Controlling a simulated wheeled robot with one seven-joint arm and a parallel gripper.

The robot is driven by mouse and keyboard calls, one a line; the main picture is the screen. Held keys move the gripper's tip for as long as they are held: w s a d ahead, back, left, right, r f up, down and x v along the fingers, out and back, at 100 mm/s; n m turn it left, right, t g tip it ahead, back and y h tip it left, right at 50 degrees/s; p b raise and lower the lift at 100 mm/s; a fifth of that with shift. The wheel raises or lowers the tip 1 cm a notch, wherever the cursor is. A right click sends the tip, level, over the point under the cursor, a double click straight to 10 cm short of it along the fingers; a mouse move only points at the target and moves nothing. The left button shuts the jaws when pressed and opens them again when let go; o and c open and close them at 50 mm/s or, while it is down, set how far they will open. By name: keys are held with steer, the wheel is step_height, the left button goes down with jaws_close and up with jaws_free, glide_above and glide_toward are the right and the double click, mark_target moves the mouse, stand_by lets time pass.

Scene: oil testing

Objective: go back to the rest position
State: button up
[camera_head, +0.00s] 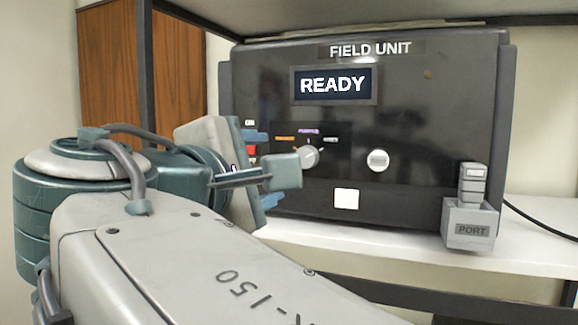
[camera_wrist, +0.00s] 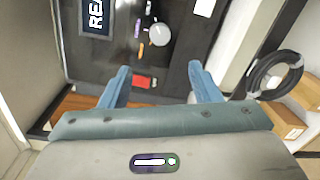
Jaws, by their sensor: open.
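My gripper (camera_wrist: 158,84) is open and empty in the wrist view, its two blue fingers apart in front of the dark field unit panel. In the head view my wrist and arm fill the lower left and hide the unit's lower left part. The field unit (camera_head: 420,120) is a black box on a white shelf, with a screen (camera_head: 334,85) reading READY. A round knob (camera_head: 306,157) sits below the screen. A red switch (camera_wrist: 144,82) shows between my fingers in the wrist view.
A black cable (camera_head: 540,221) runs off to the right. The white shelf (camera_head: 330,240) is bare in front of the unit. In the wrist view a coiled black cable (camera_wrist: 262,82) hangs at right.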

steer(key=w+d+f+m+g+p, duration=0.2)
steer(key=d+f+m+g, duration=0.15)
steer(key=d+f, duration=0.35)
steer(key=w+d+f+m+g+p, duration=0.25)
steer(key=d+f+g, duration=0.2)
steer(key=f, duration=0.35)
steer(key=s+d+f+m+g+y+p, duration=0.2)
steer(key=s+f+m, duration=0.3)
steer(key=f, duration=0.3)
steer(key=s+d+f+m+g+y+p, duration=0.3)
steer(key=s+d+f+m+y, duration=0.1)
steer(key=f, duration=0.5)
steer(key=s+d+m, duration=0.1)
steer(key=m, duration=0.1)
steer(key=shift+d+m, duration=0.3)
